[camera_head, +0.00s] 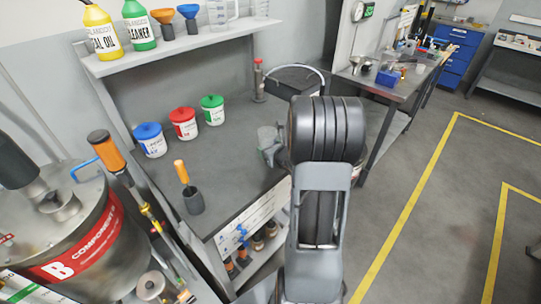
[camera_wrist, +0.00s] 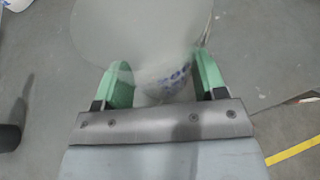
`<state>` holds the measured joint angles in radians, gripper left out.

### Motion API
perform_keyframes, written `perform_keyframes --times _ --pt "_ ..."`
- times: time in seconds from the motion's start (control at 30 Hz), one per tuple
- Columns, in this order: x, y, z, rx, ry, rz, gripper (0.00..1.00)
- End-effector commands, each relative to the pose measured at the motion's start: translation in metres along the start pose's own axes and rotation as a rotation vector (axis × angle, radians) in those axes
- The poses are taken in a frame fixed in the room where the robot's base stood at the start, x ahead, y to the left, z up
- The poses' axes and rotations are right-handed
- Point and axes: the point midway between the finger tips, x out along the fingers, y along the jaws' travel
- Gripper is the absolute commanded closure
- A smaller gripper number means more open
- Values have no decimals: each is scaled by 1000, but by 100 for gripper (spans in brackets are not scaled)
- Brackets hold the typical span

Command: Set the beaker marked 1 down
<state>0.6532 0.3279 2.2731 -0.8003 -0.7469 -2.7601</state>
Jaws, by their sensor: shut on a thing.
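The beaker (camera_head: 266,136) is a pale, translucent vessel at the right part of the grey workbench (camera_head: 236,160), partly hidden behind my arm. My gripper (camera_head: 271,154) is at its near side, mostly hidden by my arm in the head view. In the wrist view, my gripper's green-padded fingers (camera_wrist: 163,84) are shut on the beaker (camera_wrist: 142,28), one on each side. Blue marking shows between the fingers, but I cannot read the number. I cannot tell whether the beaker's base touches the bench.
An orange-handled tool in a dark holder (camera_head: 189,189) is near the front. Bare bench lies between.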

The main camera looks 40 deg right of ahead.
Motion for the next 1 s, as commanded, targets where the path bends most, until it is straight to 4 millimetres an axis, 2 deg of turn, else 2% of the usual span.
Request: perform_keyframes --times 0.27,0.6,1.0 --pt "13 -8 -9 -1 -1 0 61" --pt "28 -10 -38 0 0 1 61" --pt "30 -10 -42 -1 -2 0 61"
